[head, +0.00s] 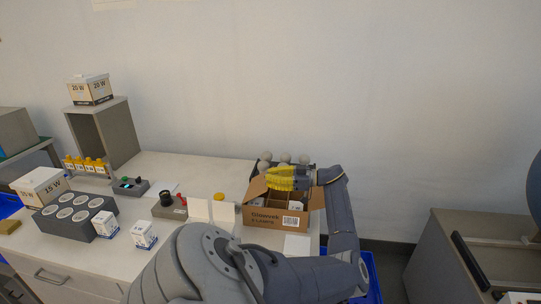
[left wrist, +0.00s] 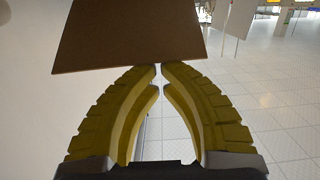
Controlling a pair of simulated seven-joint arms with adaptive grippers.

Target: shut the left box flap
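The brown cardboard lamp box (head: 262,218) stands at the right end of the bench, with dividers and white items inside. Its left flap (head: 256,189) stands raised at the box's left side. My left gripper (head: 270,178) is above the box, its yellow fingers pointing left toward that flap. In the left wrist view the fingertips (left wrist: 161,67) nearly meet, with nothing visible between them. A brown cardboard panel (left wrist: 130,35), apparently the flap, is right at the tips; I cannot tell whether they touch. My right gripper is out of view.
Several round bulbs (head: 284,158) stand behind the box. White cards (head: 222,211) stand just left of it, near a grey device with a black knob (head: 168,200). Small lamp cartons (head: 144,235) and a grey socket block (head: 72,215) are further left.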

